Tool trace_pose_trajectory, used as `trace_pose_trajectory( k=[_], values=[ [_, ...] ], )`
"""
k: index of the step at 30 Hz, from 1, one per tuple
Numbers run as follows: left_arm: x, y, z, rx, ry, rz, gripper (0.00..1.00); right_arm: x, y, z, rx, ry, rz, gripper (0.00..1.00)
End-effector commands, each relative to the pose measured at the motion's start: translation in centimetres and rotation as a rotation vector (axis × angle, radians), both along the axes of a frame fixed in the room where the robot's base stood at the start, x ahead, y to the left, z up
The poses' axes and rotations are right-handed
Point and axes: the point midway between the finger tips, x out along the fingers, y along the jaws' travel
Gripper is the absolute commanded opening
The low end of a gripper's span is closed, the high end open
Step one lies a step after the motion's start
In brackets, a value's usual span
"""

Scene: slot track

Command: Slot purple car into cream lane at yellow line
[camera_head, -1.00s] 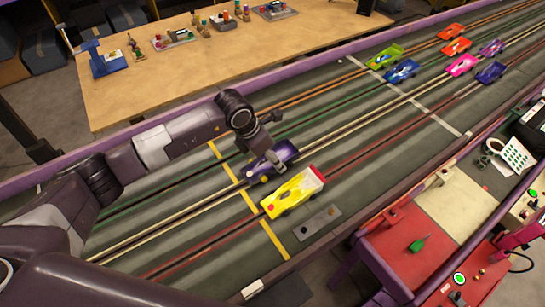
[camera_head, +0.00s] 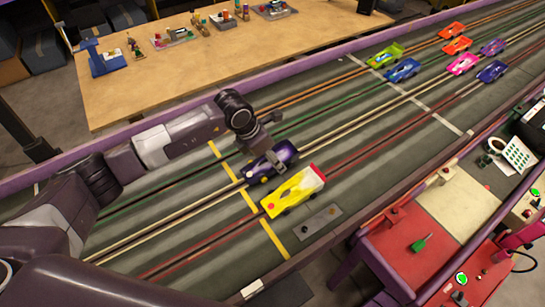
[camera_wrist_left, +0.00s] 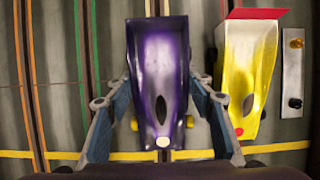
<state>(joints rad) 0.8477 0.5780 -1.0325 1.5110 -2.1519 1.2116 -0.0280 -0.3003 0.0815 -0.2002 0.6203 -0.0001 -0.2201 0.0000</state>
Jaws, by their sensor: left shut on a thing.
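The purple car (camera_head: 273,161) sits at the cream lane (camera_head: 205,200), its front by the yellow line (camera_head: 248,200). My left gripper (camera_head: 262,146) is shut on the purple car, with a finger on each side of it. In the left wrist view the purple car (camera_wrist_left: 160,85) points toward the bottom, its pale nose tip at the yellow line (camera_wrist_left: 190,154). The lane under the car is hidden by its body, so I cannot tell whether its guide is in the slot. My right gripper is not in view.
A yellow car (camera_head: 294,191) with a red rear wing stands close beside the purple car in the red lane. A metal plate (camera_head: 317,223) lies beyond it. Several cars, including a green one (camera_head: 385,55), stand near the white line (camera_head: 435,115) farther up. The track between is clear.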

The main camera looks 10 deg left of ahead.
Motion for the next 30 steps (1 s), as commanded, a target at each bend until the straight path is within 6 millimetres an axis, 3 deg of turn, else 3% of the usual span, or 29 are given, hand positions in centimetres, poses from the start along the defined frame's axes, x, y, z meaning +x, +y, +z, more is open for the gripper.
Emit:
trace_pose_trajectory(
  k=[17,18,23,30],
  values=[
    [0.0,0.0,-1.5,-0.001,-0.001,0.0,0.2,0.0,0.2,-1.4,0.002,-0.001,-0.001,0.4],
    [0.0,0.0,-1.4,-0.001,-0.001,0.0,0.53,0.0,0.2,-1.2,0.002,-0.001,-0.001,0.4],
    [0.0,0.0,-1.4,-0.001,-0.001,0.0,0.69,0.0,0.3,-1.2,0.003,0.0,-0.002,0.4],
    [0.0,0.0,-1.4,0.001,0.001,0.0,0.69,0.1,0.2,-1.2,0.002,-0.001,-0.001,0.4]
  ],
)
